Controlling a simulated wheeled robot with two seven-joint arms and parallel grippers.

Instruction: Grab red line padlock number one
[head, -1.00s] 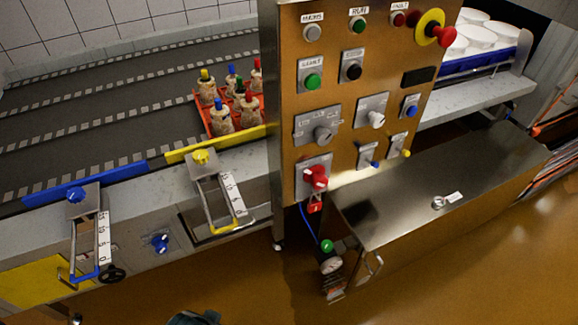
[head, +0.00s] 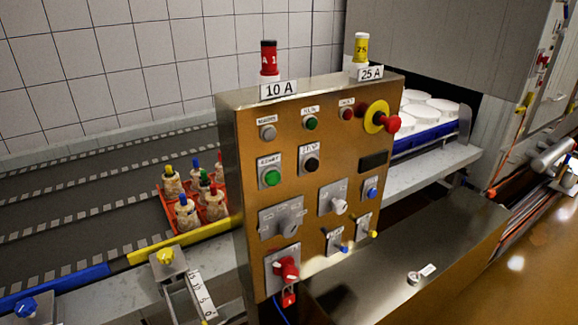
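A small red padlock (head: 288,297) hangs under the red rotary switch (head: 286,269) at the lower left of the brass-coloured control panel (head: 340,165). Any number on it is too small to read. Small red items (head: 519,106) also show on the machine wall at the far right, too small to identify. Neither of my grippers is in view.
A red cylinder (head: 269,58) and a yellow one (head: 361,48) stand on the panel top, by labels 10 A and 25 A. A red crate (head: 172,212) of bottles sits on the conveyor (head: 80,190). A metal cabinet top (head: 385,285) lies below right, holding a small round item (head: 414,278).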

